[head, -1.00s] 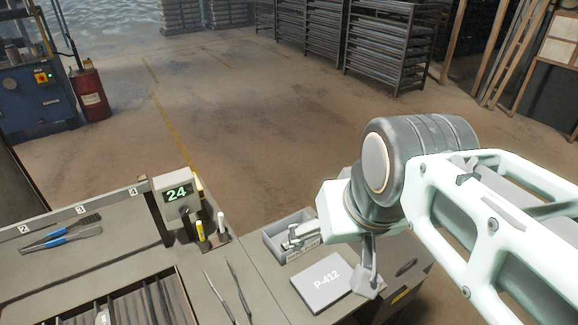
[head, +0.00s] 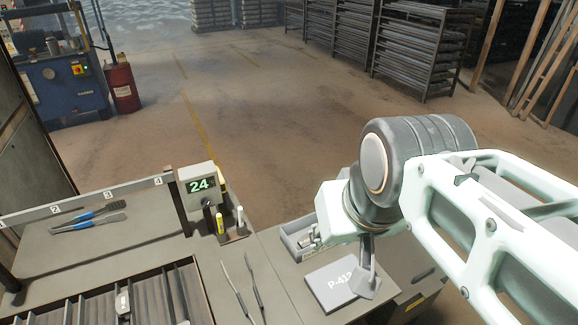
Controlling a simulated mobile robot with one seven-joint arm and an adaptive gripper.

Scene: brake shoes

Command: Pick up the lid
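Two thin long tools (head: 238,290) lie left of the slab. A display reading 24 (head: 199,185) and a pen holder (head: 234,237) stand behind them.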

